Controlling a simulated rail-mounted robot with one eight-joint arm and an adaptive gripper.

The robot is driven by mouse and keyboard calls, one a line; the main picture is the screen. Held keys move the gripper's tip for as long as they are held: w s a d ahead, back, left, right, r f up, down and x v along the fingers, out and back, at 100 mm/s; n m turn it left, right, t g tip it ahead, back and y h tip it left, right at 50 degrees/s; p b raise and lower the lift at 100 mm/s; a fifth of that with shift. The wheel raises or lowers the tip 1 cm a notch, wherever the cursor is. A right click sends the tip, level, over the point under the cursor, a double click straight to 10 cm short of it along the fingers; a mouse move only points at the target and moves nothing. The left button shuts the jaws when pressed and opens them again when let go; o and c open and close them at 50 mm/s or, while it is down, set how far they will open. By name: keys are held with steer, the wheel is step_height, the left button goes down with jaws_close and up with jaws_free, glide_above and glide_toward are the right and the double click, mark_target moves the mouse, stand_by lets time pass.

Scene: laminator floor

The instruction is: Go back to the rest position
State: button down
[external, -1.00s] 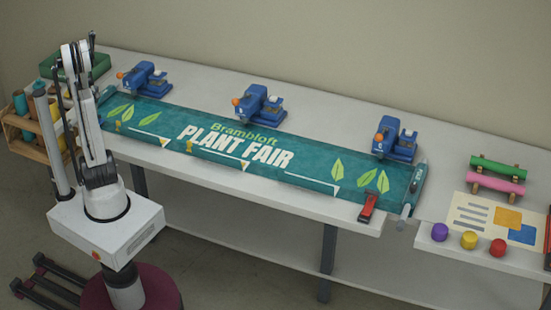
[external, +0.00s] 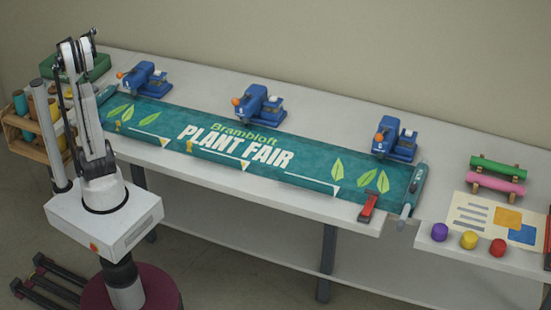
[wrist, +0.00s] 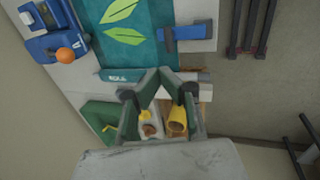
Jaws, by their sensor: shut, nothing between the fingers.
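My gripper (wrist: 160,73) is shut and empty. In the wrist view its two dark fingers meet in a point near the end of the teal banner. In the external view my arm is folded upward at the left end of the table, with its end high up beside the green tray (external: 97,68). The gripper's fingers are too small to make out clearly there. The Brambloft Plant Fair banner (external: 234,148) lies flat along the table, and its leafy end also shows in the wrist view (wrist: 144,42).
Several blue clamp-like machines (external: 258,105) stand along the banner's back edge. A wooden rack (external: 24,140) of coloured rolls is left of the table. Red-handled tool (external: 369,206), coloured knobs (external: 468,240), a printed sheet (external: 490,217) and pink roll (external: 496,184) are at right.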

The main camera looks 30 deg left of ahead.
steer(key=w+d+r+m+t, duration=0.1)
steer(key=w+d+m, duration=0.25)
steer(key=d, duration=0.55)
steer(key=w+d+m, duration=0.2)
steer(key=d+m, duration=0.3)
steer(key=d, duration=0.4)
steer(key=s+d+f+m+t, duration=0.1)
steer(key=d+m, duration=0.4)
steer(key=d, duration=0.4)
steer(key=s+d+m+t, duration=0.1)
steer(key=d+m, duration=0.5)
steer(key=d, duration=0.3)
steer(key=shift+d+f+t, duration=0.35)
steer(key=shift+f+t, duration=0.05)
